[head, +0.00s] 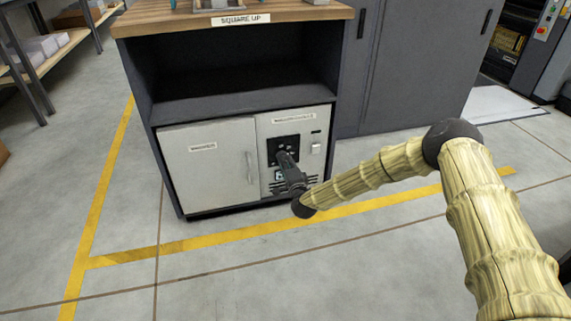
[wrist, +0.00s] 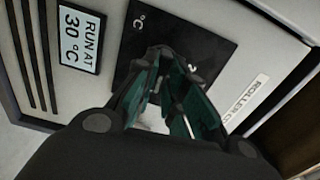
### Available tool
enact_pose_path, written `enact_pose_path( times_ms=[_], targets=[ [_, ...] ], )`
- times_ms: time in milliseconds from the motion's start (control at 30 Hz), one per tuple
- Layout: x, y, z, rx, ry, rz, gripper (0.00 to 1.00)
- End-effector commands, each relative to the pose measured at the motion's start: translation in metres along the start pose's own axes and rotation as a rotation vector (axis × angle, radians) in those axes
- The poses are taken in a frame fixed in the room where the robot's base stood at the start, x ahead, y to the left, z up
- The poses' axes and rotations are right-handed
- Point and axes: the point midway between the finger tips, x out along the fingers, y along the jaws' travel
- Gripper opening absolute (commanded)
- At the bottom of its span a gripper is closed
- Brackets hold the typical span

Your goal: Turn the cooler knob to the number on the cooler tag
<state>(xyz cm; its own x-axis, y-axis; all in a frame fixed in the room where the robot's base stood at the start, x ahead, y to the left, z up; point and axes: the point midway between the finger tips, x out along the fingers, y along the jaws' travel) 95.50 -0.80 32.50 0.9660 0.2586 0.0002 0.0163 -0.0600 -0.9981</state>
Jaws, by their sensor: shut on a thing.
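The cooler's grey-white front (head: 208,165) sits low in the cabinet. Its black dial plate (head: 272,143) is on the right part, and it also shows in the wrist view (wrist: 205,38) with "°C" and part of a number. The cooler tag (wrist: 80,38) reads "RUN AT 30 °C", beside the plate. My gripper (head: 284,156) reaches the dial plate from the front. In the wrist view my gripper (wrist: 168,65) has its green-padded fingers closed in around the knob. The knob is almost wholly hidden between the fingers, so its pointer and setting cannot be read.
A label (wrist: 247,98) starting "ROLLER" is beside the dial plate. Vent slots (wrist: 32,55) lie beyond the tag. A door handle (head: 249,168) is left of the dial, and a pale switch (head: 316,148) is to its right. The floor in front is clear.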

Motion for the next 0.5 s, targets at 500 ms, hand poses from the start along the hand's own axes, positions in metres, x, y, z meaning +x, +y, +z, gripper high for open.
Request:
enact_pose_path(
  times_ms=[500],
  targets=[
    [-0.0008,0.0020,0.0005,0.079,-0.001,0.002,0.00]
  ],
)
